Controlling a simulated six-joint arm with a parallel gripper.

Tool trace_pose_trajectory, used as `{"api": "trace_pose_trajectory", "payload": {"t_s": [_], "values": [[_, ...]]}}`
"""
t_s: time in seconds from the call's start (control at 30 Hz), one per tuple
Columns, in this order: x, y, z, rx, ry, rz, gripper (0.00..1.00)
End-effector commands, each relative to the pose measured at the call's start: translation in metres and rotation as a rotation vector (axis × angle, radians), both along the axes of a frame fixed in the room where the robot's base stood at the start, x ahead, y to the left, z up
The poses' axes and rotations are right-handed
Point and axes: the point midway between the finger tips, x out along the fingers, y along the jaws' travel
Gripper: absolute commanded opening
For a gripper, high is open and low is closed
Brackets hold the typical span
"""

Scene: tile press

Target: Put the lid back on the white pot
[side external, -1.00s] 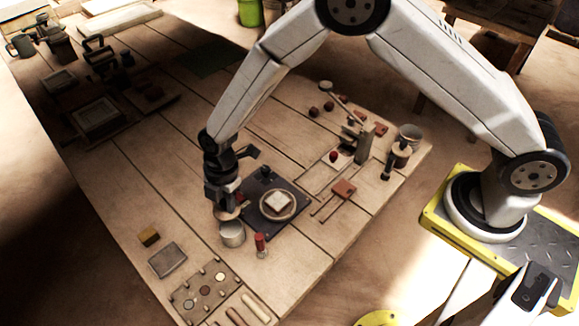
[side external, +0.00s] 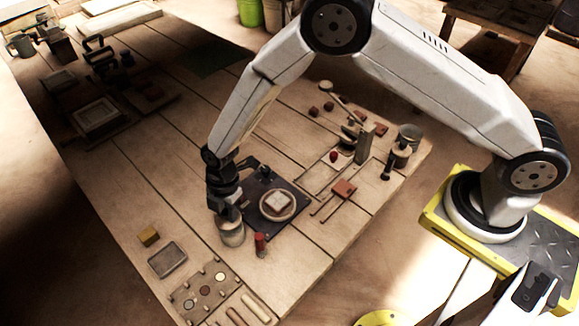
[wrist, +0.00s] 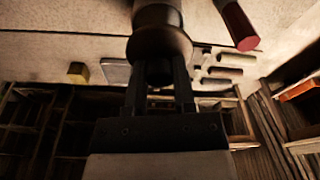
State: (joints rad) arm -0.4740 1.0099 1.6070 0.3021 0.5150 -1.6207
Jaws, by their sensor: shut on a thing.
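The white pot (side external: 232,236) stands on the table beside the left corner of the dark plate in the side view. Its pale wall also shows at the top of the wrist view (wrist: 158,12). My gripper (side external: 226,211) is directly above the pot, pointing down. In the wrist view my gripper (wrist: 159,70) has its two fingers shut on the brown round lid (wrist: 160,42). The lid is at the pot's mouth. Whether it rests on the rim or hangs just above it, I cannot tell. My gripper hides most of the lid in the side view.
A red-topped upright object (side external: 260,241) stands close to the pot's right. The dark plate (side external: 262,189) carries a round disc with a pale tile. A grey tray (side external: 167,260), a yellow block (side external: 149,235) and a board with holes (side external: 198,291) lie to the front left.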

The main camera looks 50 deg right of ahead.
Motion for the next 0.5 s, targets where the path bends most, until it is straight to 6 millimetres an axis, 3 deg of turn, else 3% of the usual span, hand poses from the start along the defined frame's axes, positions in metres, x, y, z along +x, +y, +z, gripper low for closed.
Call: {"api": "trace_pose_trajectory", "payload": {"t_s": [0.5], "values": [[0.000,0.000,-0.027,0.000,0.000,0.001,0.00]]}}
